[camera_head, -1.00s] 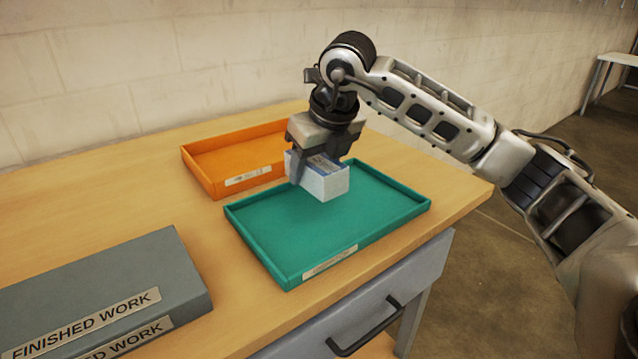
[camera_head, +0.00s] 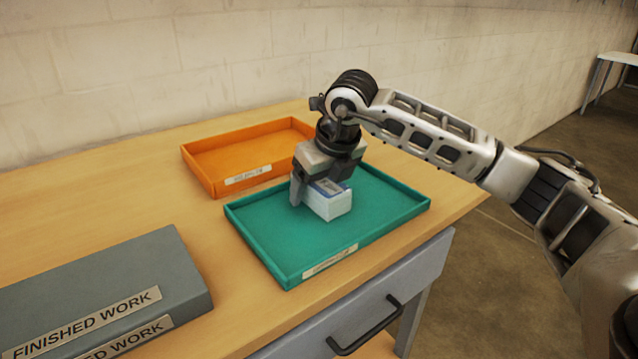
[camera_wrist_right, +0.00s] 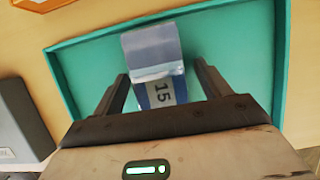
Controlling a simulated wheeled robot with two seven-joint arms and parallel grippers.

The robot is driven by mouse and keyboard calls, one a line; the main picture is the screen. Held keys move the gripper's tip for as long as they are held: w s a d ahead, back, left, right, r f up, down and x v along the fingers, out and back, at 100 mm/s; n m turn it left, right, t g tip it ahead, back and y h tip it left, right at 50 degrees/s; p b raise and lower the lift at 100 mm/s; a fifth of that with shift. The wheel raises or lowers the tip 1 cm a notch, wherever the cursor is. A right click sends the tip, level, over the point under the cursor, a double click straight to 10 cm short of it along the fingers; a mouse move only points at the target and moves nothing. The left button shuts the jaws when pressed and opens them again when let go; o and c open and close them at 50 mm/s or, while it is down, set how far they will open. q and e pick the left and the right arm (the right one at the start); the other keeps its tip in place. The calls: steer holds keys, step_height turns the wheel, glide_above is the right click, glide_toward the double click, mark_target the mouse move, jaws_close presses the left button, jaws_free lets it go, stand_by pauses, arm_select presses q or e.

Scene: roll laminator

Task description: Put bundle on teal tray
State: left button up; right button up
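My right gripper (camera_head: 322,192) points down over the bundle. In the right wrist view its fingers (camera_wrist_right: 162,80) stand apart on either side of the bundle, with a visible gap at least on the right. The bundle's far side is hidden in the head view. My left gripper is not in view.
An orange tray (camera_head: 196,180) with a label lies behind the teal tray, empty where visible. A grey box (camera_head: 110,285) marked FINISHED WORK stands at the front left. The wooden table (camera_head: 110,195) is clear between them. A grey drawer (camera_head: 370,290) is below.

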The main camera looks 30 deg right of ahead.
steer(key=shift+r, duration=0.2)
steer(key=v, duration=1.1)
steer(key=shift+s+r, duration=0.15)
steer(key=shift+r, duration=0.25)
